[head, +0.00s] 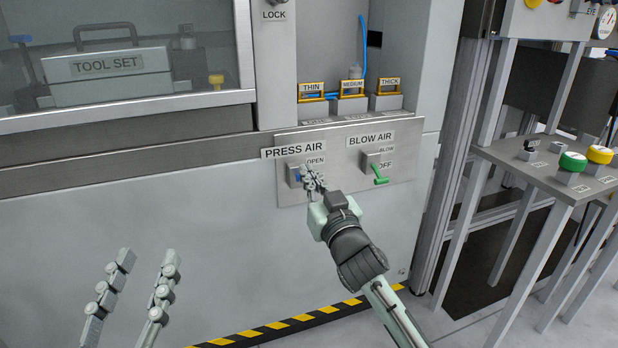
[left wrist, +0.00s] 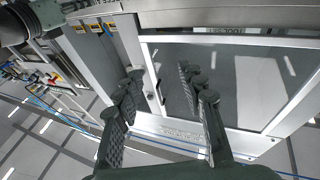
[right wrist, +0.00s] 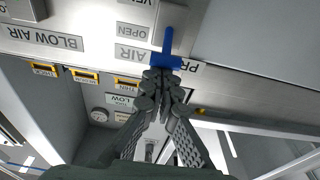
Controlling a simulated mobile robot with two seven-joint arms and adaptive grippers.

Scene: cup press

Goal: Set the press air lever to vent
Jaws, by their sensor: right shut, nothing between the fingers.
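The press air lever is blue and T-shaped (right wrist: 168,45), on a grey block (head: 292,174) under the PRESS AIR label. In the head view my right gripper hides most of it. In the upside-down right wrist view its crossbar lies toward the PRESS AIR label, on the OPEN side, away from the partly cut-off VENT label. My right gripper (head: 310,178) is shut and empty; its fingertips (right wrist: 162,76) are right at the crossbar. I cannot tell if they touch. My left gripper (head: 148,258) is open and empty, low at the left, away from the panel.
The BLOW AIR switch with a green lever (head: 380,177) sits to the right on the same panel (head: 340,138). Yellow-handled THIN, MEDIUM and THICK blocks (head: 351,90) stand above it. A button stand (head: 560,180) is at the right. The cabinet front below the panel is clear.

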